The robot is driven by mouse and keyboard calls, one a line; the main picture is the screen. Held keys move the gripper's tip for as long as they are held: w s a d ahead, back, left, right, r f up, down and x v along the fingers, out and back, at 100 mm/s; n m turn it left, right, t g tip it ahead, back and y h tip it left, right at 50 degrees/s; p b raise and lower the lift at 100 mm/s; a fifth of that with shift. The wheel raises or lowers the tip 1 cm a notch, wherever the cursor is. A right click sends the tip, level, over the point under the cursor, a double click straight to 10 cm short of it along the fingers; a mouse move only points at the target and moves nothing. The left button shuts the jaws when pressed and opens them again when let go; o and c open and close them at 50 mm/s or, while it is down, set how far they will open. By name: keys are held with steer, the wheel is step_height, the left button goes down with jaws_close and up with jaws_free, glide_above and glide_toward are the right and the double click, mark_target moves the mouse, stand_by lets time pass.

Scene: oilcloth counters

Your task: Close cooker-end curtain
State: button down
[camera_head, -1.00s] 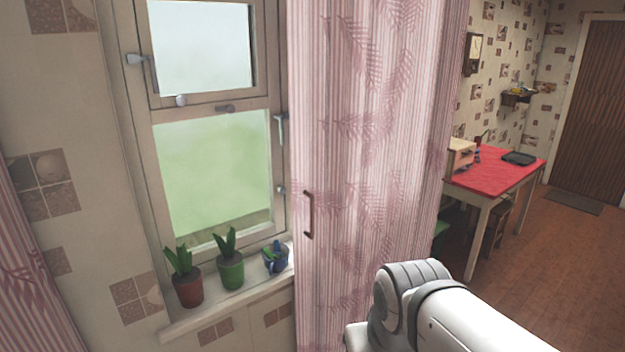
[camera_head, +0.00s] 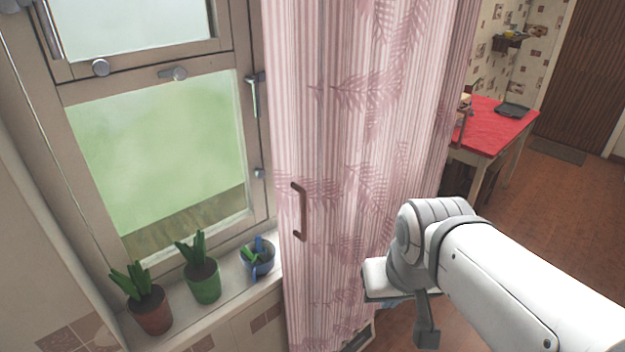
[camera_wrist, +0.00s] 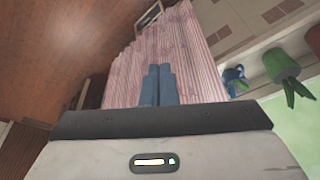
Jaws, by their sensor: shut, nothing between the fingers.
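A pink striped curtain (camera_head: 350,130) with a leaf pattern hangs at the right side of the window. A brown vertical handle (camera_head: 299,211) is on its left edge. The window is uncovered to the left of it. My white arm reaches in from the lower right in the head view, and its end is beside the curtain's lower right part. My gripper (camera_wrist: 159,72) shows in the wrist view with its two blue-grey fingers together and empty. The curtain (camera_wrist: 195,65) is behind the fingers there. The handle is not visible in the wrist view.
Potted plants in a red pot (camera_head: 151,311) and a green pot (camera_head: 204,283), with a blue pot (camera_head: 258,261), stand on the windowsill. A red-topped table (camera_head: 490,128) stands at the back right. Brown floor lies open right of the curtain.

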steer(key=w+a+f+m+t+y+b, duration=0.1)
steer(key=w+a+f+m+y+b, duration=0.15)
steer(key=w+y+b, duration=0.4)
steer(key=w+a+f+m+y+b, duration=0.2)
steer(key=w+f+m+b, duration=0.15)
steer(key=b, duration=0.55)
steer(key=w+d+r+m+t+y+b, duration=0.2)
steer(key=w+d+r+t+y+b, duration=0.15)
steer(key=w+b, duration=0.25)
steer(key=w+d+r+m+t+y+b, duration=0.2)
steer(key=w+r+t+y+b, duration=0.1)
steer(key=w+r+b, duration=0.15)
steer(key=x, duration=0.9)
steer(key=shift+w+f, duration=0.2)
steer(key=shift+w, duration=0.3)
steer(key=shift+s+a+r+b, duration=0.15)
steer(key=shift+s+a+r, duration=0.05)
steer(key=shift+s+a, duration=0.5)
steer(key=shift+s+a+r+b, duration=0.2)
steer(key=shift+s+a, duration=0.35)
steer(key=shift+a, duration=0.25)
